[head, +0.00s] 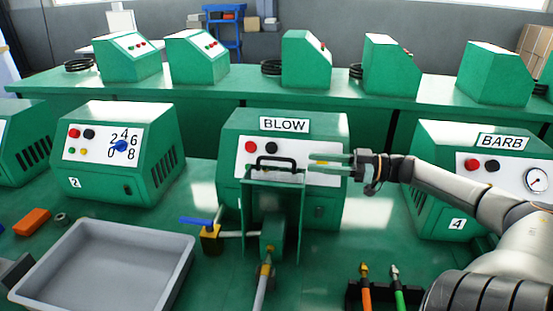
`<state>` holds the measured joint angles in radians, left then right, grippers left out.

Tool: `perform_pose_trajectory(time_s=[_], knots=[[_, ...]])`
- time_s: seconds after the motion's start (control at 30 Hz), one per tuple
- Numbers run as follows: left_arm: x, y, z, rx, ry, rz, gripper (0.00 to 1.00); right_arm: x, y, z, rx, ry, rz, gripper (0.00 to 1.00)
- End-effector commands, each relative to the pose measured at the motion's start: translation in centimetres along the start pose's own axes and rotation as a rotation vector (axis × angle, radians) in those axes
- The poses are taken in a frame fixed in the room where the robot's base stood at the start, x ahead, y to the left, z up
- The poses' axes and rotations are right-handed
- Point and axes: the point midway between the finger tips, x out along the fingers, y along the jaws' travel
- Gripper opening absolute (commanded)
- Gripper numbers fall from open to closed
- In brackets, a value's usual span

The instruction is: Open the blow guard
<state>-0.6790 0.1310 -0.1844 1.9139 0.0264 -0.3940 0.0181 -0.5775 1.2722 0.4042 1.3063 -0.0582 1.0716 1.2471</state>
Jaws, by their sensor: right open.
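The green BLOW machine (285,128) stands in the middle of the bench, with a red and a black button on its white panel. The blow guard (303,212) is on its front, its sides upright around a green fitting (273,236). A black handle (275,162) is at the guard's top edge. My right gripper (312,162) reaches in from the right with its fingers pointing left. It is open and empty, just right of the handle, and appears apart from it. My left gripper is not in view.
A blue-handled valve (209,232) stands left of the guard. A grey tray (180,244) is at front left. Orange and green hose ends (382,287) stand in a black holder at front right. Machine 2 (118,150) and the BARB machine (440,165) flank the BLOW machine.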

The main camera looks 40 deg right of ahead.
Motion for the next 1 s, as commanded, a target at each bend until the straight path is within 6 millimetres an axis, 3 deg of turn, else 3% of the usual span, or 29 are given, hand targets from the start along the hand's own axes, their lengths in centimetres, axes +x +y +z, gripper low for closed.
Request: perform_pose_trajectory(time_s=[0.3, 0.6, 1.0], knots=[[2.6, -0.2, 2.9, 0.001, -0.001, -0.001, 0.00, 6.0, -0.1, 0.4, -0.006, 0.001, -0.002, 0.45], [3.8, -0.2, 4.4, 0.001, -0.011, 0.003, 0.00, 8.4, 0.0, 0.2, -0.004, 0.003, 0.000, 0.45], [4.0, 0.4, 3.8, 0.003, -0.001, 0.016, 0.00, 10.2, 0.0, 0.0, 0.000, 0.003, 0.001, 0.45]])
